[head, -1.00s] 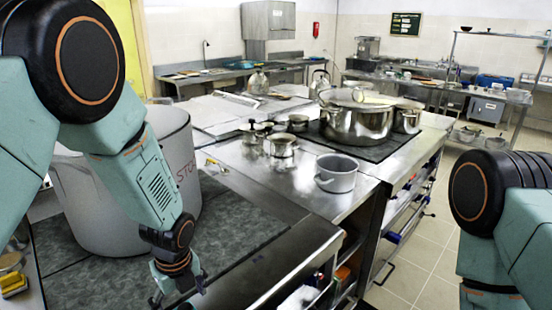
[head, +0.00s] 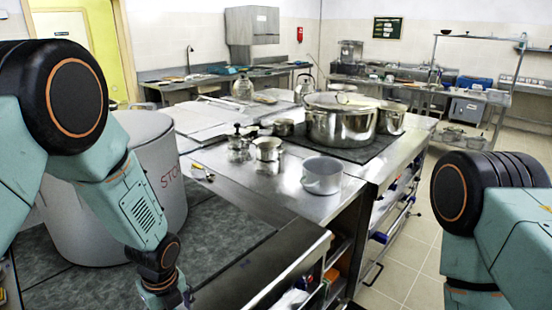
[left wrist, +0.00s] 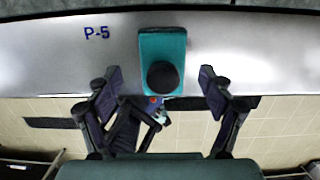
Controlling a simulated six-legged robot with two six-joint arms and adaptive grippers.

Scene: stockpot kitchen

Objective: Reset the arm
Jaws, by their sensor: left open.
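My left arm comes in from the left in the head view. My left gripper (head: 166,300) points down at the bottom edge, low in front of the large grey pot and cut off by the frame. In the left wrist view the left gripper (left wrist: 160,88) has its two fingers spread wide, with nothing between the tips that it holds. A teal block with a black round knob (left wrist: 162,50) shows beyond the fingers, on a pale metal surface marked P-5 (left wrist: 60,65). Only the upper part of my right arm shows at the right; its gripper is out of frame.
The large grey pot (head: 115,200) marked STO stands beside my left arm on a dark stone-like top (head: 215,225). A small grey pot (head: 322,177) sits near the counter edge. A lidded steel pot (head: 341,122) stands behind. Tiled floor (head: 415,265) is free at right.

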